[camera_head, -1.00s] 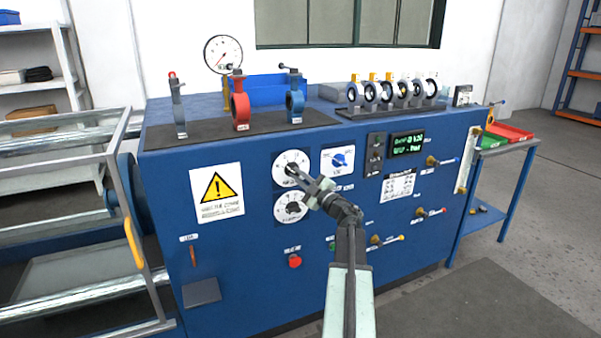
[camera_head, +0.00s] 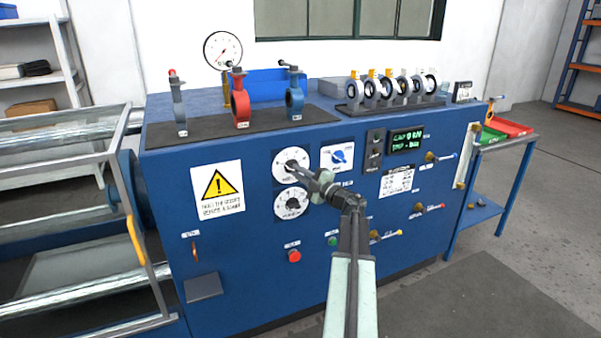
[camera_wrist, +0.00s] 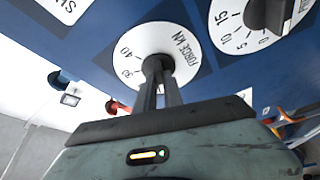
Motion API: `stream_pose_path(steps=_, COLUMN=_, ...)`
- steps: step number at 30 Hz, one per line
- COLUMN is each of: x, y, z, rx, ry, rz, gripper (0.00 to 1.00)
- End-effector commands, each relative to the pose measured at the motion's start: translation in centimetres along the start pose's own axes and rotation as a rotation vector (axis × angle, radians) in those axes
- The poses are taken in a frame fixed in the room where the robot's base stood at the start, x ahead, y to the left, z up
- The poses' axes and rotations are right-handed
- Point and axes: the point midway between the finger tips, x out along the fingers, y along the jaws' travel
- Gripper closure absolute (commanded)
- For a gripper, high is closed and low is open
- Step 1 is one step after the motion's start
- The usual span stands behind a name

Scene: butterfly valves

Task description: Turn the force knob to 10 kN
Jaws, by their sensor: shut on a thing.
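The force knob (camera_wrist: 151,64) is a dark round knob in the middle of a white dial (camera_wrist: 183,62) marked FORCE kN in the wrist view. Its upper white dial (camera_head: 283,169) shows on the blue panel in the head view. My gripper (camera_wrist: 158,77) is shut on the knob, with both dark fingers against its sides. It also reaches the upper dial in the head view (camera_head: 297,168). The fingers hide part of the dial and its pointer. The green display (camera_head: 406,143) seems to read 9 kN on its top line, though the text is small.
A second dial (camera_head: 291,205) sits just below the force dial. A blue selector knob (camera_head: 339,157) is to the right. A red button (camera_head: 294,256) is lower on the panel. Several brass valve handles stick out at the right.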

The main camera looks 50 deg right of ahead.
Motion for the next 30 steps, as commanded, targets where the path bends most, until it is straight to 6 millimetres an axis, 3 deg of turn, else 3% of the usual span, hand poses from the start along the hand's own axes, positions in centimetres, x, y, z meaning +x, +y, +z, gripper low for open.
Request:
stream_pose_path(steps=3, x=-0.1, y=0.1, z=0.4, rx=-0.002, ry=-0.009, rz=0.003, gripper=1.00)
stream_pose_path(steps=4, x=-0.1, y=0.1, z=0.4, rx=-0.002, ry=-0.009, rz=0.003, gripper=0.83)
stream_pose_path(steps=6, x=-0.1, y=0.1, z=0.3, rx=-0.002, ry=-0.008, rz=0.002, gripper=0.66)
stream_pose_path(steps=17, x=-0.7, y=0.0, z=0.1, rx=-0.001, ry=-0.004, rz=0.001, gripper=0.66)
stream_pose_path(steps=24, x=-5.4, y=-0.1, z=0.1, rx=-0.002, ry=-0.007, rz=0.002, gripper=0.66)
stream_pose_path(steps=30, x=-7.9, y=0.0, z=0.1, rx=-0.002, ry=-0.006, rz=0.001, gripper=0.66)
